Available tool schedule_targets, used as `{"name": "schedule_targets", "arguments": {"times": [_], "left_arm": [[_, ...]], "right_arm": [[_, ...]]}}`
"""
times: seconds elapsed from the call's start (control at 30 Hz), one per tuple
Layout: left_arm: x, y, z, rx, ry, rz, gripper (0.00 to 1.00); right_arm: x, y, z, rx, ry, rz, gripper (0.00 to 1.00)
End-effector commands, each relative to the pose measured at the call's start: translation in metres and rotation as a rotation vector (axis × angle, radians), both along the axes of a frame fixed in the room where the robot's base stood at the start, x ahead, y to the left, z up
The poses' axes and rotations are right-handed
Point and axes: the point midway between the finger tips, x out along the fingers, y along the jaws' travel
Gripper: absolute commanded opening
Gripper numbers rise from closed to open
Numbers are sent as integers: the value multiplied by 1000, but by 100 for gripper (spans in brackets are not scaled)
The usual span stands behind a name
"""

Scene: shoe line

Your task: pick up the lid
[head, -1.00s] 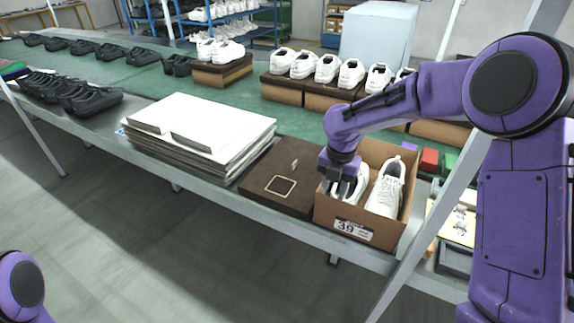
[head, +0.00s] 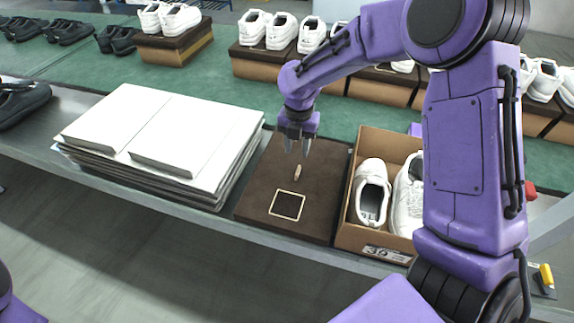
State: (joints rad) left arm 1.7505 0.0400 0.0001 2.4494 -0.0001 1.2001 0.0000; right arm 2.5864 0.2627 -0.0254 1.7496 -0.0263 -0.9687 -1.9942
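The dark brown lid (head: 315,181) lies flat on the bench, with a square outline and a small light mark on its top. My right gripper (head: 297,150) hangs above the far part of the lid, fingers pointing down with a gap between them and nothing held. Whether the fingertips touch the lid is hard to tell. Right of the lid stands the open cardboard box (head: 353,238) with a pair of white shoes (head: 371,193) in it. My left gripper is out of view; only a bit of my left arm shows at the lower left corner.
A stack of white and grey boards (head: 205,140) lies just left of the lid. Behind is a green conveyor (head: 235,100) with white shoes on brown boxes (head: 178,45). A dark shoe (head: 22,103) sits at the far left.

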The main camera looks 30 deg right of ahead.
Motion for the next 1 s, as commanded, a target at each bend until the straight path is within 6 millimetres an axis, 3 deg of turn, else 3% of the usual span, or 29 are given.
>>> {"name": "schedule_targets", "arguments": {"times": [0.17,0.5,0.77,0.8,0.9,1.0], "left_arm": [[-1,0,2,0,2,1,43],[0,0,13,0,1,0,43],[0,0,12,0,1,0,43],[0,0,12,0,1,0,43],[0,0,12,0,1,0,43],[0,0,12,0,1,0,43]], "right_arm": [[-5,0,-28,0,-1,-1,38],[8,-1,-85,0,9,-3,38],[8,-1,-91,0,6,-5,38],[8,-1,-91,0,6,-5,32],[8,-1,-91,0,7,-5,0],[8,-1,-91,0,6,-5,0]]}}
